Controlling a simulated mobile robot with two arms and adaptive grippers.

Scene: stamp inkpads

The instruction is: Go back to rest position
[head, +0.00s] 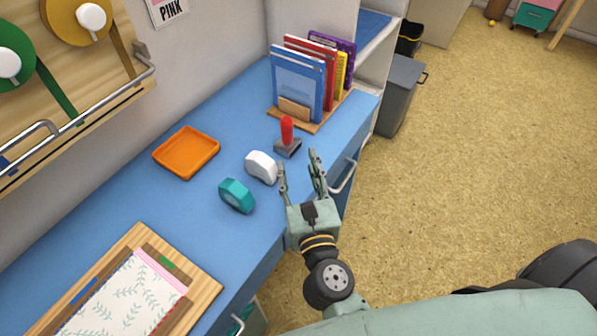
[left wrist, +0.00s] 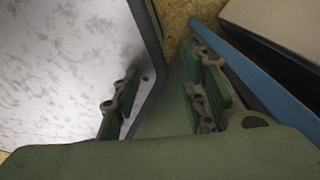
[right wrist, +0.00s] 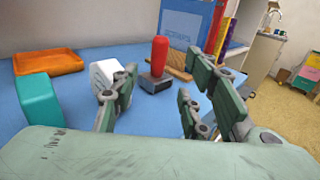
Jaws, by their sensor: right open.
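My right gripper (head: 301,176) is open and empty over the front edge of the blue desk, just in front of a red-handled stamp (head: 288,138). In the right wrist view the stamp (right wrist: 158,66) stands upright beyond the spread fingers (right wrist: 160,105). A white rounded block (head: 262,167) and a teal rounded block (head: 237,195) sit to the left of the gripper on the desk. My left gripper is out of the head view. In the left wrist view its fingers (left wrist: 160,100) are spread apart with nothing between them.
An orange tray (head: 187,151) lies at the back of the blue desk (head: 110,200). Upright books (head: 298,85) stand in a wooden holder at the far end. A wooden board with patterned paper (head: 130,296) lies at front left. A grey bin (head: 400,92) stands on the floor beyond.

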